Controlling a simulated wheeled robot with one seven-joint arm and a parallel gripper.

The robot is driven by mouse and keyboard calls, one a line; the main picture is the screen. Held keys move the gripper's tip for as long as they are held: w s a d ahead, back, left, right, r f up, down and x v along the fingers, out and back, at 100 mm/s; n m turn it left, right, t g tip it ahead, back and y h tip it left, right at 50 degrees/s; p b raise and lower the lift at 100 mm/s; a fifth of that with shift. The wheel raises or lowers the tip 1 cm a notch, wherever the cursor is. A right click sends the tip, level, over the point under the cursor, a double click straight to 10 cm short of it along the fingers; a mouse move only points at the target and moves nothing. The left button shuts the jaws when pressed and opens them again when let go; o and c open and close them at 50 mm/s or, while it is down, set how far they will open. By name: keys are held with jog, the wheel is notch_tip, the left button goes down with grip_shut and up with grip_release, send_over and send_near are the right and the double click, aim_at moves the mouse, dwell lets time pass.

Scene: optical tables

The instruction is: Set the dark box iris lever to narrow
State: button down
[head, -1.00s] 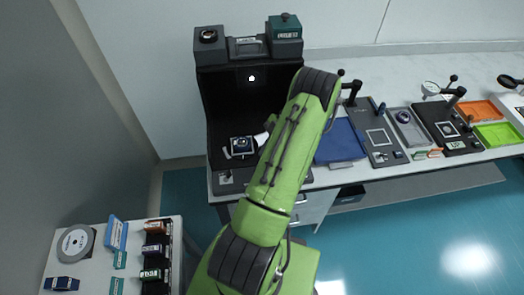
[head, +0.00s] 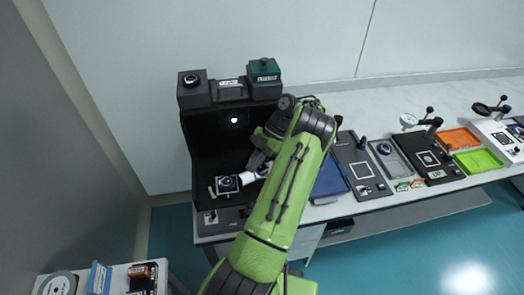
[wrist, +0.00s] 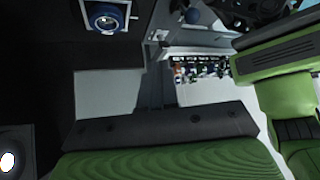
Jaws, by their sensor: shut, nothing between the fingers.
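The dark box (head: 198,140) is a black open-fronted enclosure at the left end of the bench. Inside stands a small blue-framed iris mount (head: 228,185) with a round opening; it also shows at the top left of the wrist view (wrist: 107,18). A thin pale strip, seemingly the iris lever (head: 212,191), sits at the mount's left side; its exact setting is too small to tell. My gripper (head: 246,178) reaches into the box from the right, shut and empty, close to the mount's right side. I cannot tell whether it touches the mount.
A dark grey block (head: 193,88) and a green-topped block (head: 264,70) stand on top of the box. A blue tray (head: 330,180) lies on the bench to the right, with fixtures beyond. A side table (head: 120,280) with several small parts is at lower left.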

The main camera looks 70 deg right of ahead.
jog(key=p+v, duration=0.1)
jog(key=v, duration=0.2)
jog(key=shift+s+d+r, duration=0.15)
jog(key=shift+s+d, duration=0.2)
